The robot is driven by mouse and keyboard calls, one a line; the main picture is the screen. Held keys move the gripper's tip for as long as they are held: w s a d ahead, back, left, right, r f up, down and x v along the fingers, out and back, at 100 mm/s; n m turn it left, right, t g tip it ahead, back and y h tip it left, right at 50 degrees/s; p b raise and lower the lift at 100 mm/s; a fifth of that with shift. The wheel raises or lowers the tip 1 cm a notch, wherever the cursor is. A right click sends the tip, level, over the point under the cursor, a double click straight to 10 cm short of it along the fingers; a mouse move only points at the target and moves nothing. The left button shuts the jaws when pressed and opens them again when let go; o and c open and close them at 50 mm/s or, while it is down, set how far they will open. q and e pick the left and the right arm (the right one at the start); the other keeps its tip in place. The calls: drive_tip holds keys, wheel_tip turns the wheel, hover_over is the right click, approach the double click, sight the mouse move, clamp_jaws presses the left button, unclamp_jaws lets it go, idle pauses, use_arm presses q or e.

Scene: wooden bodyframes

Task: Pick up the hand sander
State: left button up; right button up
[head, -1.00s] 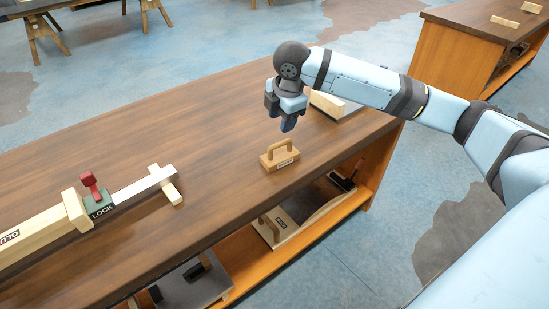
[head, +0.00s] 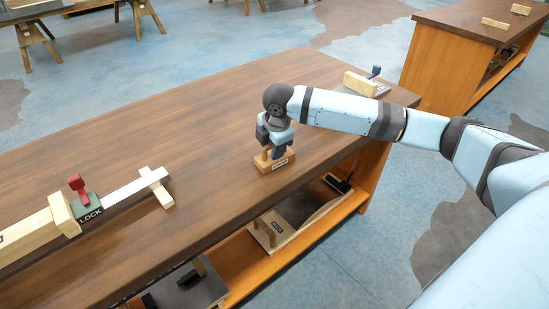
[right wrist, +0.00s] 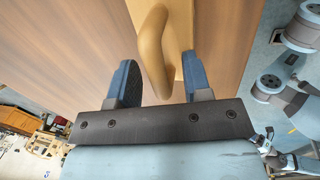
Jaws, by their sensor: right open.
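The hand sander (head: 274,163) is a small wooden block with a curved handle and a dark label on its front side. It stands on the brown workbench (head: 190,135) near its front edge. My right gripper (head: 272,150) is lowered over it from above and hides most of the handle in the head view. In the right wrist view, the sander's handle (right wrist: 153,50) lies between the two blue fingers of my right gripper (right wrist: 160,82), which are apart. My left gripper is not in view.
A clamp-like wooden piece with a green LOCK block (head: 89,212) and red lever lies at the left of the bench. A pale wooden block (head: 361,83) stands at the far right end. The lower shelf (head: 290,250) holds more tools. Bench top around the sander is clear.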

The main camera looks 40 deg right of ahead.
clamp_jaws()
drive_tip(key=shift+r, duration=0.1)
wheel_tip(320, 180, up, 20)
drive_tip(key=p, duration=0.3)
drive_tip(key=shift+p, duration=0.4)
drive_tip(key=shift+a, duration=0.1)
